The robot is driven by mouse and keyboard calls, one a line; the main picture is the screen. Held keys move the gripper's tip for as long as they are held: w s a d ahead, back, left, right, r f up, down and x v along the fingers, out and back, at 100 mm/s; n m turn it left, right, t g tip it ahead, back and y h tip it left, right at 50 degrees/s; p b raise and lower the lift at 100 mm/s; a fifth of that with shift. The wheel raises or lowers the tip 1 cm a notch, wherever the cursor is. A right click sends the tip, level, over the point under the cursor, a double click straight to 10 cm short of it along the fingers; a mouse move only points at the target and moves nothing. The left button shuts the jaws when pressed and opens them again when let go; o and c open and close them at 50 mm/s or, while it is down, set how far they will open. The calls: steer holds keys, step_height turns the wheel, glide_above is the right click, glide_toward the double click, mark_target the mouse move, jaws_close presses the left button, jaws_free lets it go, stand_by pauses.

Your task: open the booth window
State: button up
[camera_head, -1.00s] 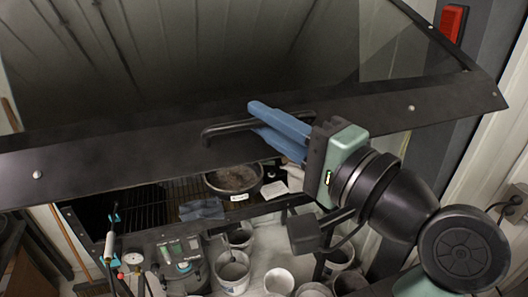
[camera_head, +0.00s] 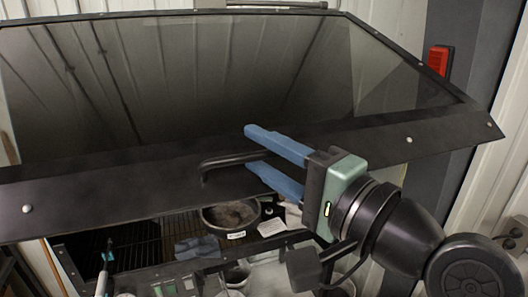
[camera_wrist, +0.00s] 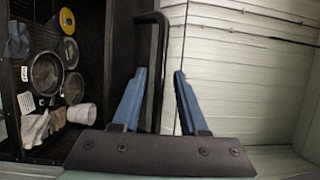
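The booth window (camera_head: 230,85) is a dark glass pane in a black frame. It stands raised and tilted in the head view, with open space below its lower edge. Its black bar handle (camera_head: 232,158) sits on the lower frame rail. My gripper (camera_head: 247,153) is at the right part of the handle, its two blue fingers spread apart. In the wrist view the handle (camera_wrist: 162,60) runs between the fingers of my gripper (camera_wrist: 160,72), with a gap on the right side. Contact with the left finger cannot be told.
Below the window, the booth holds a dark round pan (camera_head: 232,216), a grate and a grey-blue glove (camera_head: 197,248). Pots and a gauge unit stand at the bottom front. A red box (camera_head: 438,58) is on the grey post at right. White panelled wall lies behind.

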steer(key=b+v, duration=0.6)
steer(key=v, duration=0.7)
steer(key=shift+r, duration=0.1)
steer(key=shift+c, duration=0.2)
